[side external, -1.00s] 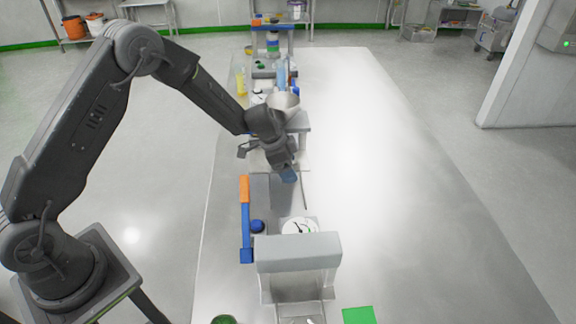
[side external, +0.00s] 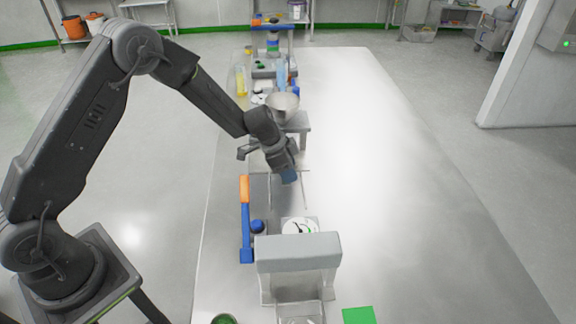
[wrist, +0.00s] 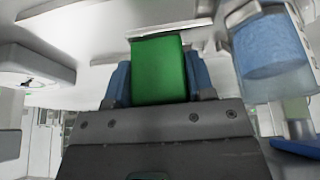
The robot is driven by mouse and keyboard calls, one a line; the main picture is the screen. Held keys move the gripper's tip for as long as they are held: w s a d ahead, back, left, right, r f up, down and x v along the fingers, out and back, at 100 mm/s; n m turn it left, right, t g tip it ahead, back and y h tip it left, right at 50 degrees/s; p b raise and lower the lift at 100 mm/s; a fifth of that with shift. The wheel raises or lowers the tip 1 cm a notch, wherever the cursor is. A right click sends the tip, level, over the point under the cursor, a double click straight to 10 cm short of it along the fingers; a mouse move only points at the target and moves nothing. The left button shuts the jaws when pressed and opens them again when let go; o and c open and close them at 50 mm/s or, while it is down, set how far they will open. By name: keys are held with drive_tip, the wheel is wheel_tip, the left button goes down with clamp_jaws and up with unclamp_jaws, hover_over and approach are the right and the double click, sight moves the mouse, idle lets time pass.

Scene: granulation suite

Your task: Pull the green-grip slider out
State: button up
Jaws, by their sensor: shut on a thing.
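The green grip (wrist: 160,70) of the slider is between the two blue fingertips of my gripper (wrist: 160,85) in the wrist view. My gripper is shut on it. In the side external view my gripper (side external: 287,175) is low over the bench, in front of the funnel-topped unit, and its blue fingertip shows. The green grip is hidden there by my gripper. The slider's plate and how far it is out cannot be made out clearly.
A steel funnel (side external: 283,103) stands behind my gripper. A blue lever with an orange handle (side external: 245,190), a dial (side external: 299,227) and a grey block (side external: 298,252) are nearer the camera. A green square (side external: 358,315) lies at the front. The bench's right side (side external: 400,190) is clear.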

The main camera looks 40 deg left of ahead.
drive_tip(key=s+d, duration=0.5)
drive_tip(key=shift+s+d, duration=0.15)
drive_tip(key=o, duration=1.3)
drive_tip(key=v, duration=1.4)
drive_tip(key=shift+c, duration=0.5)
